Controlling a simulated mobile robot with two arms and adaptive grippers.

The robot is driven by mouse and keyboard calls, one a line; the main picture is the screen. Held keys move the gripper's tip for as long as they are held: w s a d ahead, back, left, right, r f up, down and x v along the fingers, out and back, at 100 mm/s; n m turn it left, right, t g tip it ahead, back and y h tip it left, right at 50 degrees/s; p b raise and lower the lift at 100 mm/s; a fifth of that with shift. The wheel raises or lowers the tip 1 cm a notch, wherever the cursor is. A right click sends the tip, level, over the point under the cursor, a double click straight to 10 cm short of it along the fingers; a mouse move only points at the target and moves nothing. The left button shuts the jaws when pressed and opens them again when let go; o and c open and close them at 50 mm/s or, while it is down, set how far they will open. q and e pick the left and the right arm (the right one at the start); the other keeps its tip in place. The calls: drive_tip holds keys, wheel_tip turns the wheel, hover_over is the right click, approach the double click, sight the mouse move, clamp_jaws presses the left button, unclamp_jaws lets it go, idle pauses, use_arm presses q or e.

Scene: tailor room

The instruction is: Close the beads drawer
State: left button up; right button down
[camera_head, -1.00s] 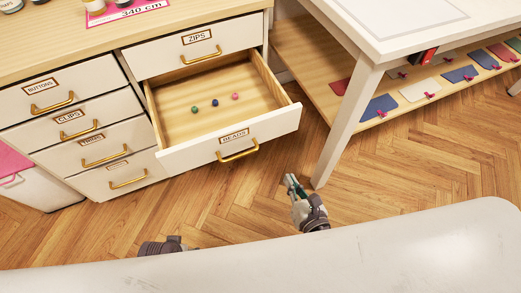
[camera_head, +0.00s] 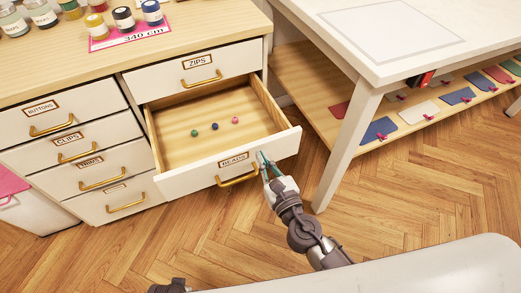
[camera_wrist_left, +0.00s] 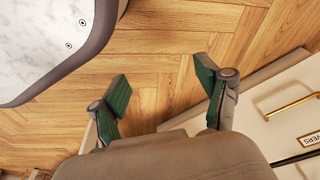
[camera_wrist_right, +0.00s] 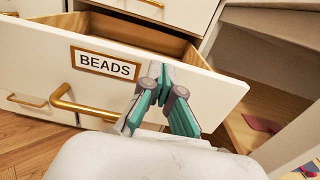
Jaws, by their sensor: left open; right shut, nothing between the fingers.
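The beads drawer (camera_head: 172,184) is pulled out below the zips drawer, with a brass handle (camera_head: 238,177) and a BEADS label. Green, blue and pink beads (camera_head: 215,126) lie in it. My right gripper (camera_head: 263,160) is shut and empty, its fingertips at the drawer front right of the label and handle. In the right wrist view the right gripper (camera_wrist_right: 156,85) overlaps the front's upper part; I cannot tell whether it touches. My left gripper (camera_wrist_left: 160,90) is open and empty above the floor in the left wrist view; in the head view only a dark part of that arm shows.
The shut zips drawer (camera_head: 193,72) is above. Shut drawers for buttons (camera_head: 62,108), clips and others are on the left. A white table leg (camera_head: 345,150) stands close on the right. The wooden floor (camera_head: 400,200) in front is clear.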

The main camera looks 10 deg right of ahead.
use_arm(q)
drive_tip(key=shift+s+f, duration=0.3)
drive_tip(key=shift+f, duration=0.15)
use_arm(e)
drive_tip(key=shift+x, duration=1.05)
